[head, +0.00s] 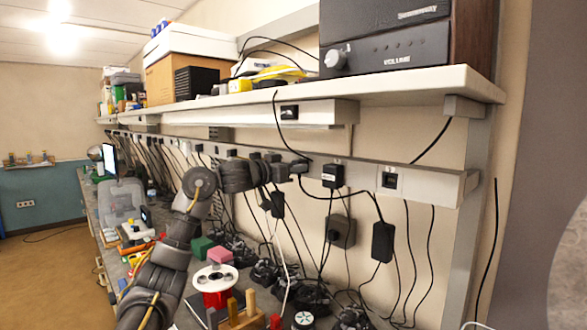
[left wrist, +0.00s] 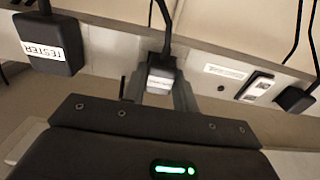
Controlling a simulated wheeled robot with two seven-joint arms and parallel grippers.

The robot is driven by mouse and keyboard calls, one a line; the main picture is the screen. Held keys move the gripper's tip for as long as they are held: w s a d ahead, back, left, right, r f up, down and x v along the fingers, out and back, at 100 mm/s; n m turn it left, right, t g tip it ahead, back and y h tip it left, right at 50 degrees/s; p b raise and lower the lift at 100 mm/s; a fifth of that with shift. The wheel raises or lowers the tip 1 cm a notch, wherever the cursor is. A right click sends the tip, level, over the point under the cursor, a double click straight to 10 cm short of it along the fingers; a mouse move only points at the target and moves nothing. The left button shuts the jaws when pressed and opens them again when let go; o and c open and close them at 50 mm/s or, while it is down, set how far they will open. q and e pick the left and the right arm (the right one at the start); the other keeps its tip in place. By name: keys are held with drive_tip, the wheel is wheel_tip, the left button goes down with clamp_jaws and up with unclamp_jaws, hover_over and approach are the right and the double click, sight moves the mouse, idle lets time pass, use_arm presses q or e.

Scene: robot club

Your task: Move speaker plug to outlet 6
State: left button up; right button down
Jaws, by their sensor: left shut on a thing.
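My left gripper (head: 290,168) is at the outlet rail under the shelf. In the left wrist view its two fingers (left wrist: 160,92) are shut on a small black plug (left wrist: 162,72) with a white label, too small to read surely. A black cable runs from this plug. The plug is at the rail; whether it is seated in an outlet I cannot tell. The head view shows the black plug (head: 299,166) at the fingertips, partly hidden. An open outlet (head: 389,181) shows near the rail's right end. My right gripper is not in view.
A plug labelled TESTER (left wrist: 48,42) sits beside the held plug; it also shows in the head view (head: 333,176). Another black plug (left wrist: 295,98) is on the other side. Many cables hang below the rail. The speaker unit (head: 390,45) stands on the shelf above.

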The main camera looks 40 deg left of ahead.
use_arm(q)
drive_tip(key=shift+w, duration=0.1)
idle(0.3)
drive_tip(key=o, duration=1)
drive_tip(key=shift+w, duration=0.15)
drive_tip(key=shift+s+a+b, duration=0.15)
drive_tip(key=shift+s+b, duration=0.55)
drive_tip(key=shift+s, duration=1.1)
drive_tip(key=shift+s+a+b, duration=0.2)
drive_tip(key=shift+s+b, duration=0.55)
drive_tip(key=shift+s, duration=1.1)
drive_tip(key=shift+s+a+b, duration=0.15)
drive_tip(key=shift+s+b, duration=0.55)
drive_tip(key=shift+s, duration=1.1)
